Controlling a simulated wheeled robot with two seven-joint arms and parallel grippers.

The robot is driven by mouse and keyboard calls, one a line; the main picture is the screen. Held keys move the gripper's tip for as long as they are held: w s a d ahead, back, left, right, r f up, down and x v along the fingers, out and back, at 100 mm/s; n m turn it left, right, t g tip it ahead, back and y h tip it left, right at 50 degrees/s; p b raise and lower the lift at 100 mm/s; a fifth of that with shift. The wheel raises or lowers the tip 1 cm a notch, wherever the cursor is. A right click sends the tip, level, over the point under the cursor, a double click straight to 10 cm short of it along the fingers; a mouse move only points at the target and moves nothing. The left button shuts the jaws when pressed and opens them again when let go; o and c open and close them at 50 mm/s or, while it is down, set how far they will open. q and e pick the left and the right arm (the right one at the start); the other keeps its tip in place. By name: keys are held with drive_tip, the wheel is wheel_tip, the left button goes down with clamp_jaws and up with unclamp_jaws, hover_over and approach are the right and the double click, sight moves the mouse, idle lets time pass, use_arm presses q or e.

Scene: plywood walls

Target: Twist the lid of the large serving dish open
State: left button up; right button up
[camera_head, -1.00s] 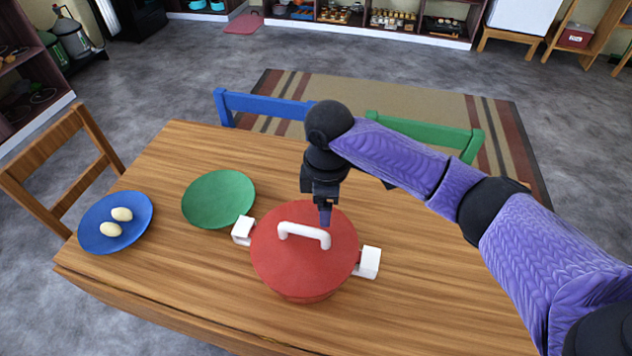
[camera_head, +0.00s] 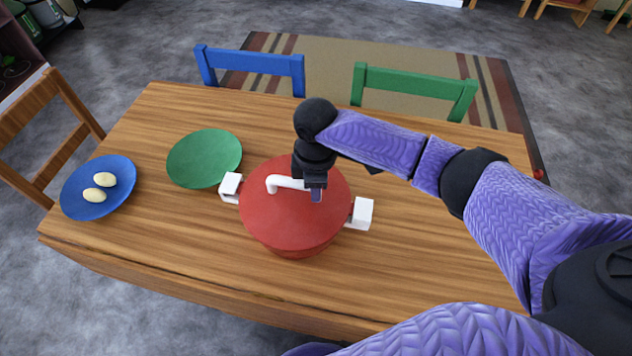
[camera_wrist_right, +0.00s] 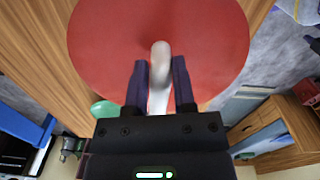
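The large serving dish is a red round pot (camera_head: 290,249) with white side handles, standing on the wooden table. Its red lid (camera_head: 275,222) is on top and carries a white bar handle (camera_head: 283,183). My right gripper (camera_head: 317,193) points down over the right part of that handle. In the right wrist view, the two dark fingers (camera_wrist_right: 160,85) stand on either side of the white handle (camera_wrist_right: 160,62), spread apart; firm contact does not show. The gripper hides part of the handle in the head view. My left gripper is not in view.
A green plate (camera_head: 204,158) lies left of the pot. A blue plate (camera_head: 85,206) with two pale oval items (camera_head: 94,195) is at the far left. Blue (camera_head: 250,62) and green (camera_head: 415,83) chairs stand behind the table. The table (camera_head: 420,260) is bare right of the pot.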

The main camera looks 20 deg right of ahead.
clamp_jaws()
drive_tip(key=n, duration=0.1)
drive_tip(key=w+n, duration=0.1)
drive_tip(key=shift+d+n, duration=0.15)
drive_tip(key=shift+n, duration=0.25)
drive_tip(key=shift+w+d+n, duration=0.1)
drive_tip(key=shift+w+n, duration=0.15)
drive_tip(key=shift+n, duration=0.5)
drive_tip(key=shift+w+n, duration=0.25)
drive_tip(key=shift+n, duration=0.5)
